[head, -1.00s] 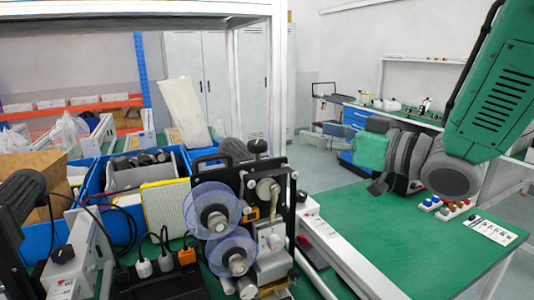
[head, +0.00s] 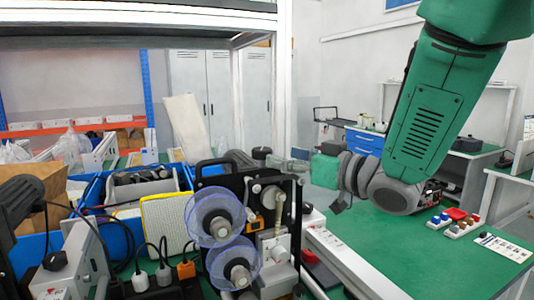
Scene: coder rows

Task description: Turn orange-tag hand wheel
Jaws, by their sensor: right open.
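A black-framed coder machine (head: 219,182) with two clear blue-rimmed reels (head: 215,217) stands at the lower middle. A small orange tag (head: 255,223) shows on its right part. A pale round knob or wheel (head: 271,196) sits just above and right of the tag; I cannot tell surely whether it is the tagged hand wheel. My right gripper (head: 341,206) hangs from the green arm, right of the machine and apart from it, above the green table. It is open, and I see nothing in it. My left gripper is not in view.
Blue bins (head: 112,222) with dark parts and a yellow-edged white filter block (head: 166,222) crowd the left. The green table (head: 400,245) at right is mostly clear, with small coloured switch blocks (head: 464,226).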

